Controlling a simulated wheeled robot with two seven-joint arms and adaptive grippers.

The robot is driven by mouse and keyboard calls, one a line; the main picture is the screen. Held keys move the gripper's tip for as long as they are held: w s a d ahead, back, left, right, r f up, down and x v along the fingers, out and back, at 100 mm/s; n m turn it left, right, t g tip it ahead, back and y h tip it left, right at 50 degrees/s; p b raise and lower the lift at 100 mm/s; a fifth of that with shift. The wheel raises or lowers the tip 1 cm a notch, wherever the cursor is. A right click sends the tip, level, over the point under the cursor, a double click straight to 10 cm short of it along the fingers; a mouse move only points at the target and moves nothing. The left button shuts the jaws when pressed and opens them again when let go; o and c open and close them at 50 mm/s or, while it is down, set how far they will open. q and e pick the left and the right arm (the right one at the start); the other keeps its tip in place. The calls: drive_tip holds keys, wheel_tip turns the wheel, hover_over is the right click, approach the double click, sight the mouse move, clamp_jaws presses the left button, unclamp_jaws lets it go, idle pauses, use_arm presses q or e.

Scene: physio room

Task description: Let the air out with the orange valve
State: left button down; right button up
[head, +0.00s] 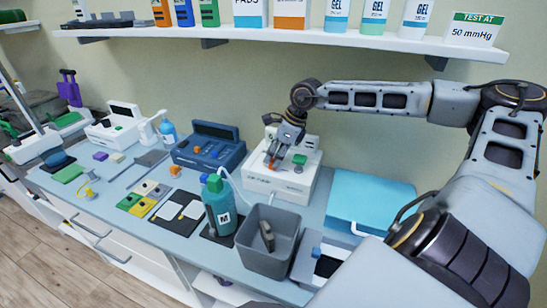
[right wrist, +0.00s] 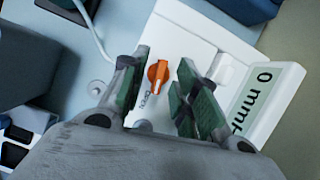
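The orange valve (right wrist: 158,72) is a small knob on top of a white device (head: 282,178). In the right wrist view a printed label, which looks like "OPEN", is beside the knob. The device's display (right wrist: 262,98) reads 0 with a unit that looks like mmHg. My right gripper (head: 279,160) is over the device. In the right wrist view its two green-padded fingers (right wrist: 157,90) are apart on either side of the valve, with gaps visible, so it is open and empty. Whether the fingertips are level with the knob is hard to tell. My left gripper is not in view.
A teal bottle marked M (head: 219,207) and a grey bin (head: 268,242) stand in front of the device. A blue console (head: 209,147) is to its left, a light blue box (head: 371,207) to its right. A shelf (head: 290,43) with cartons and bottles runs above.

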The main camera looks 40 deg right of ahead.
drive_tip(key=shift+w+a+f, duration=0.15)
drive_tip(key=shift+w+f, duration=0.05)
drive_tip(key=shift+f, duration=0.25)
drive_tip(key=shift+c, duration=0.3)
clamp_jaws()
